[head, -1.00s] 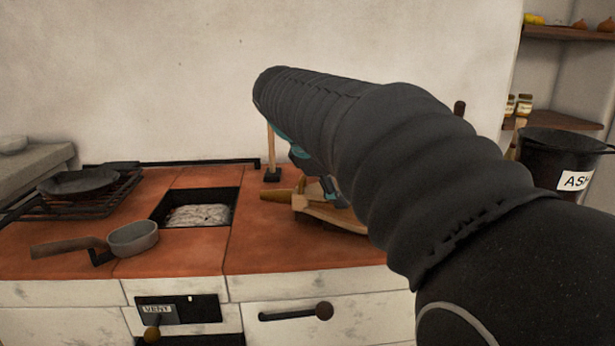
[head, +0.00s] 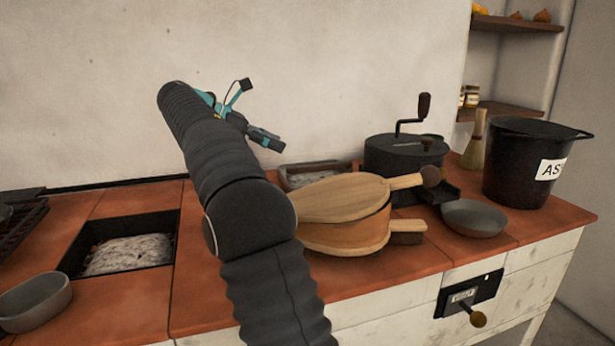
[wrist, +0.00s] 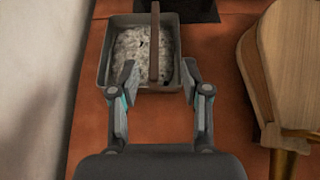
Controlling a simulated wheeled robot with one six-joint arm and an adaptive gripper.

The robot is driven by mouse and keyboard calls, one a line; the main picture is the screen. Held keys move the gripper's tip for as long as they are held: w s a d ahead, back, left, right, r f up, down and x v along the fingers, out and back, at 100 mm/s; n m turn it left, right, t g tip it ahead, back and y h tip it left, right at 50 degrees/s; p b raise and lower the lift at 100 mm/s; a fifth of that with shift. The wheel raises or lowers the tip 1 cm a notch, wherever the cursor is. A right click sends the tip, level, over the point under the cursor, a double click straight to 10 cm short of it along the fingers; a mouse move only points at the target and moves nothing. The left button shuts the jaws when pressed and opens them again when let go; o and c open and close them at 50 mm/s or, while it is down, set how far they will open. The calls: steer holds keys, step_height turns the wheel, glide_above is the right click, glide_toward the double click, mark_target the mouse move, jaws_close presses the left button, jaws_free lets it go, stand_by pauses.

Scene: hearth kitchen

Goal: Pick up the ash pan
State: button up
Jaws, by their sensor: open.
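The ash pan (head: 284,179) is a grey rectangular tray of pale ash on the stove top near the wall, partly hidden behind the bellows in the head view. In the wrist view the ash pan (wrist: 105,62) lies ahead of my gripper, with a brown bar handle (wrist: 154,42) running lengthwise over it. My gripper (head: 260,112) is open and empty, raised above and a little left of the pan in the head view. In the wrist view its fingertips (wrist: 158,76) appear either side of the handle's near end, apart from it; the height gap is unclear.
Wooden bellows (head: 345,198) lie in front of the pan. A dark crank-handled drum (head: 405,157) stands right of it, with a grey bowl (head: 473,217) and a black ash bucket (head: 518,165) beyond. The wall (wrist: 35,80) is close on the left in the wrist view.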

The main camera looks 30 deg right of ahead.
steer(key=b, duration=0.3)
glide_toward(319, 165)
steer(key=x, duration=0.4)
steer(key=shift+d+r, duration=0.15)
steer(key=shift+r, duration=0.05)
steer(key=shift+f+b+x, duration=0.25)
steer(key=shift+b+x, duration=0.95)
steer(key=shift+x, duration=1.45)
steer(key=shift+w, duration=0.1)
jaws_close()
